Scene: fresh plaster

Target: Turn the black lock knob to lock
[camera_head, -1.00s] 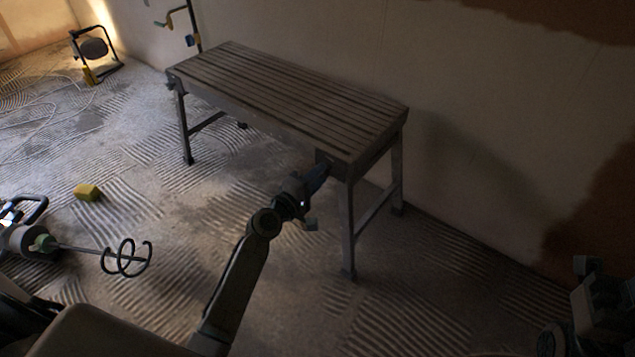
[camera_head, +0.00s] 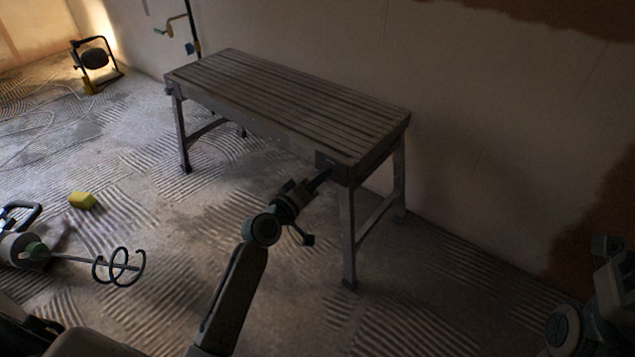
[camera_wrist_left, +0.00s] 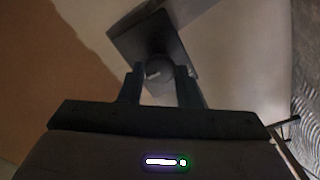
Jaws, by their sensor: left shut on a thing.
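The folding work table (camera_head: 280,90) stands against the wall, with a square dark plate at its near right corner. My left gripper (camera_head: 322,178) reaches up to that plate. In the left wrist view the round black lock knob (camera_wrist_left: 158,74) sits before the dark plate (camera_wrist_left: 140,36), with a small light mark on its face. The two fingers of my left gripper (camera_wrist_left: 160,88) are on either side of the knob, shut on it. In the head view the fingers hide the knob. Part of my right arm and gripper (camera_head: 612,262) shows at the lower right; its jaws are unclear.
A mixer with a looped paddle (camera_head: 118,266) and a yellow block (camera_head: 83,201) lie on the floor at left. A work lamp (camera_head: 95,60) stands at the back left, with a cable nearby. The ridged floor before the table is mostly clear.

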